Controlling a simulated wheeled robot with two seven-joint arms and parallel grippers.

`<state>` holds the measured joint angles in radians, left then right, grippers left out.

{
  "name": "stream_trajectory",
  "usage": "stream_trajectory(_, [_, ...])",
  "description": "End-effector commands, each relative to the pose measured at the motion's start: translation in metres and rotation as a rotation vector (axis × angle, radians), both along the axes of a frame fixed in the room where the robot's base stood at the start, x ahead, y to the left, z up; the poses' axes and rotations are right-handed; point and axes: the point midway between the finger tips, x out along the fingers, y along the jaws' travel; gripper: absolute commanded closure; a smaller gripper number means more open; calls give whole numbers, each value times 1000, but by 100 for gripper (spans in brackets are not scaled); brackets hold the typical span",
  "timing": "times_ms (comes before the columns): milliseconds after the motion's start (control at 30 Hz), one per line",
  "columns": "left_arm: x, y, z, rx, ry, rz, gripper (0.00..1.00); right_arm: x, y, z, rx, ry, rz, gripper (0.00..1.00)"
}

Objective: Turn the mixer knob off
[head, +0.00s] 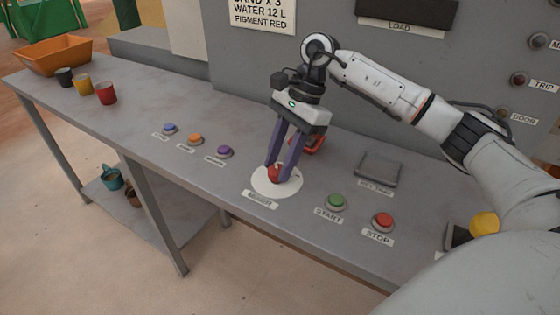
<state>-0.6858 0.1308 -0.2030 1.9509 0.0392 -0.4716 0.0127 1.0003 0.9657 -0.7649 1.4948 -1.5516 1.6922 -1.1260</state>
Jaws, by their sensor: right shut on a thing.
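The mixer knob (274,173) is red and sits on a round white dial plate (263,186) on the grey bench top. A small label, too blurred to read surely, lies in front of the dial. My right gripper (279,172) points down over the dial with its purple fingers on either side of the knob, shut on it. The fingers hide part of the knob, so its setting cannot be read. My left gripper is not in view.
Blue (169,128), orange (195,139) and purple (225,152) buttons stand left of the dial. Green START (336,202) and red STOP (382,222) buttons stand right. A red part (314,145) lies behind the gripper. Cups and an orange bin (58,55) occupy the far left.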

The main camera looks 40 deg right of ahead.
Motion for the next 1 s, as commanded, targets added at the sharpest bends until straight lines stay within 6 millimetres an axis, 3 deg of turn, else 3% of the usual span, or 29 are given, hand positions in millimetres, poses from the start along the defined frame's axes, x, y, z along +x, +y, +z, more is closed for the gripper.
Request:
stream_trajectory(567, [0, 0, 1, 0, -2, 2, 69, 1, 0, 0, -1, -2, 37, 90])
stream_trajectory(600, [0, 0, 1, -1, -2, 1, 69, 1, 0, 0, -1, -2, 36, 66])
stream_trajectory(700, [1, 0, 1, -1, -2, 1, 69, 1, 0, 0, -1, -2, 36, 50])
stream_trajectory(1000, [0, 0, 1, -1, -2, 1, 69, 1, -1, 1, -1, -1, 34, 50])
